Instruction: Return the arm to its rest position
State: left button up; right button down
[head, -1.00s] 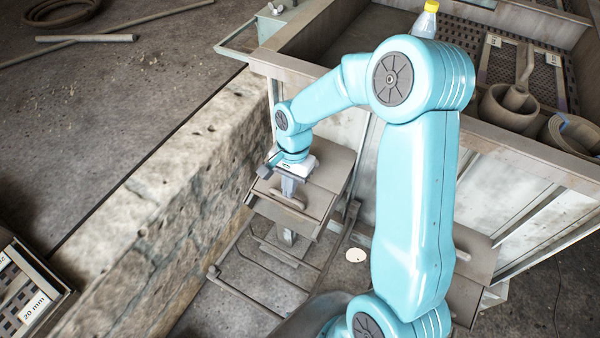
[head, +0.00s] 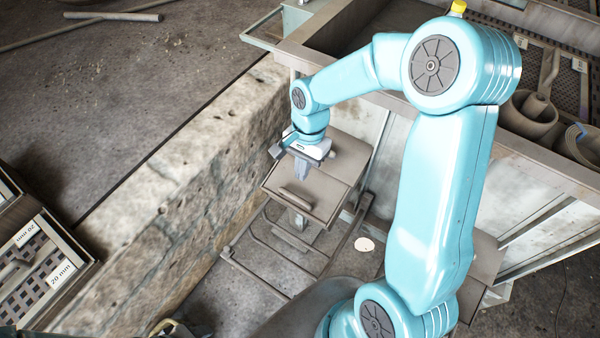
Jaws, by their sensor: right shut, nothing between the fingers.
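My right arm (head: 440,215) is light blue and fills the right middle of the head view. It bends at the elbow and reaches left. My right gripper (head: 301,188) is shut and empty, with its fingers pointing down. It is over the brown metal box-like stand (head: 325,190); I cannot tell whether the fingers touch it. My left gripper is not in view.
A stone wall (head: 160,205) runs diagonally left of the arm. A tray labelled 20 mm (head: 45,270) is at lower left.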

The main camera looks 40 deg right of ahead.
jog(key=s+a+f+n+g+y+b, duration=0.1)
jog(key=s+a+f+n+g+y, duration=0.1)
jog(key=s+a+f+n, duration=1.1)
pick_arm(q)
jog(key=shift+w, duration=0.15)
pick_arm(e)
jog(key=w+a+f+t, duration=0.2)
jog(key=a+f+t, duration=0.1)
jog(key=f, duration=0.3)
jog(key=shift+a+f, duration=0.15)
jog(key=shift+a, duration=0.7)
